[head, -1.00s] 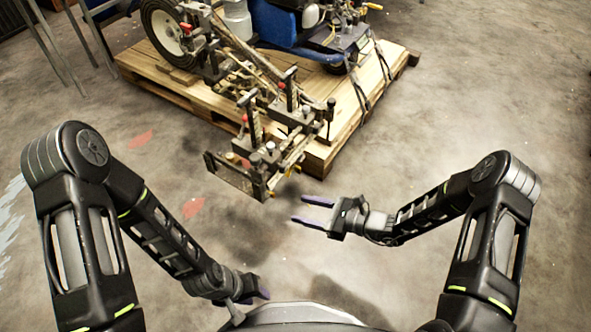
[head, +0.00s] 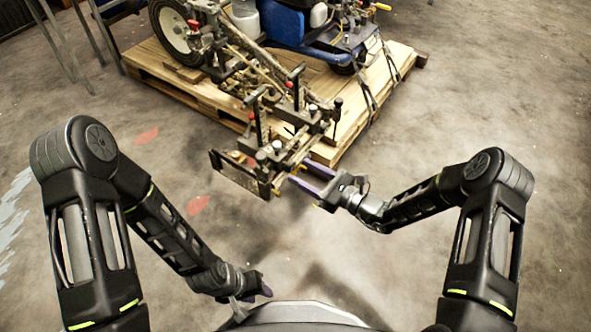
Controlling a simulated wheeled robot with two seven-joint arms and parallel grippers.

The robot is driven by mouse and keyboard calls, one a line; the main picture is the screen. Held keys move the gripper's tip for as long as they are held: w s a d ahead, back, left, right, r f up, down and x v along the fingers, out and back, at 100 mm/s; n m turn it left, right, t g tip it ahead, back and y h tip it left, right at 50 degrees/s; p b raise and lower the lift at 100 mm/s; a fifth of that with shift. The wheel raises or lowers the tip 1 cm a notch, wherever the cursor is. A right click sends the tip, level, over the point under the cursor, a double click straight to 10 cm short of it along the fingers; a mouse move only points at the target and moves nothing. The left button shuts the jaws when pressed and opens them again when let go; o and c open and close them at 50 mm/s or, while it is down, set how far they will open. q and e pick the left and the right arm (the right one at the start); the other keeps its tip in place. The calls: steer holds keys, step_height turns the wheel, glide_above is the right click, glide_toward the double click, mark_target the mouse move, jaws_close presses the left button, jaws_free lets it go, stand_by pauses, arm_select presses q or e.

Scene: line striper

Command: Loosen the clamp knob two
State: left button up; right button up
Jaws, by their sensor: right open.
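The line striper's clamp assembly (head: 262,160) sticks out over the near edge of the pallet, with several upright posts, knobs and a flat plate at its front. I cannot tell which knob is clamp knob two. My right gripper (head: 300,176) is open, its two purple fingers pointing left at the right side of the assembly's front end, close to a small yellowish knob (head: 276,192). I cannot tell whether the fingers touch it. My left gripper (head: 262,287) is low near my base, far from the assembly; its finger opening is not clear.
The blue line striper (head: 290,25) with a large wheel (head: 172,27) is strapped on a wooden pallet (head: 195,90). Metal legs (head: 75,45) stand at the upper left. The concrete floor around the pallet is clear.

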mark_target(293, 168)
steer(key=shift+x, duration=1.6)
steer(key=shift+c, duration=0.3)
jaws_close()
